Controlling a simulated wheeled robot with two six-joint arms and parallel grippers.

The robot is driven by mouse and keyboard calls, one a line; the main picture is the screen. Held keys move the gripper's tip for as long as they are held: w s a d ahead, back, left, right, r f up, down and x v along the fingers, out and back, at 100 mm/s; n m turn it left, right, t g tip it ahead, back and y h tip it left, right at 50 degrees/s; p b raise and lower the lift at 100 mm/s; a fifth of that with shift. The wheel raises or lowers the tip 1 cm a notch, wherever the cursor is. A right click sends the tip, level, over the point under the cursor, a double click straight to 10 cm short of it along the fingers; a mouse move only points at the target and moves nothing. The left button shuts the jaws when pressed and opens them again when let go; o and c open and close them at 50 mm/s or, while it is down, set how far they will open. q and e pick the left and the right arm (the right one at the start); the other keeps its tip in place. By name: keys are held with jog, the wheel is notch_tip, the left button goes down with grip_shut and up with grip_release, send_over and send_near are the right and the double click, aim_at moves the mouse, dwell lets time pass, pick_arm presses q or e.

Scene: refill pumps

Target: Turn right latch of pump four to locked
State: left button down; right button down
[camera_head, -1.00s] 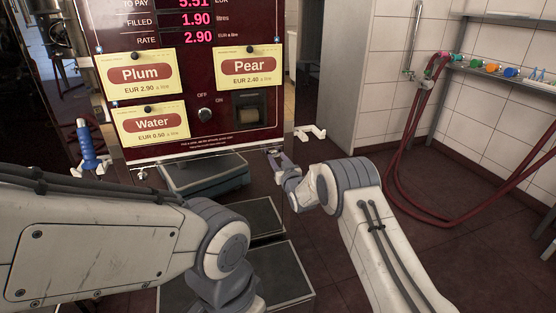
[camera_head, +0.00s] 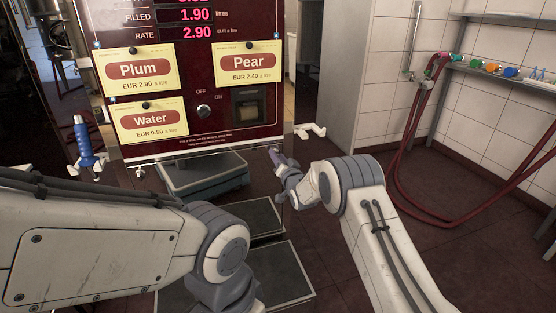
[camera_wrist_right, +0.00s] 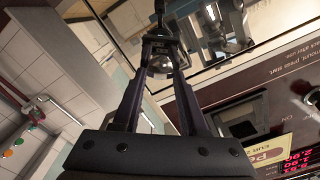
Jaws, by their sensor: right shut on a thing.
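The pump (camera_head: 230,120) is a dark red cabinet with a lit display. My right gripper (camera_head: 275,155) is at its lower right edge, where the latch sits. In the right wrist view my gripper (camera_wrist_right: 160,52) has both fingers closed around a small dark and silver metal piece (camera_wrist_right: 160,64), which appears to be the right latch. In the head view the latch is too small and too covered by the gripper to read its position. My left arm crosses the lower left, but its gripper is out of view.
A metal scale (camera_head: 203,176) stands below the cabinet, with dark floor plates (camera_head: 275,275) in front. A blue-handled nozzle (camera_head: 83,142) hangs on the left. White bracket feet (camera_head: 311,130) stick out at the right. Red hoses (camera_head: 405,190) hang by the tiled wall, under a shelf.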

jog(key=m, duration=0.5)
jog(key=m+b, duration=0.1)
jog(key=m, duration=0.5)
jog(key=shift+d+f, duration=0.15)
jog(key=shift+d, duration=0.05)
dwell(0.4)
jog(key=shift+c, duration=2.2)
grip_release()
jog(key=p+v, duration=0.1)
jog(key=v, duration=0.9)
jog(key=shift+s, duration=0.2)
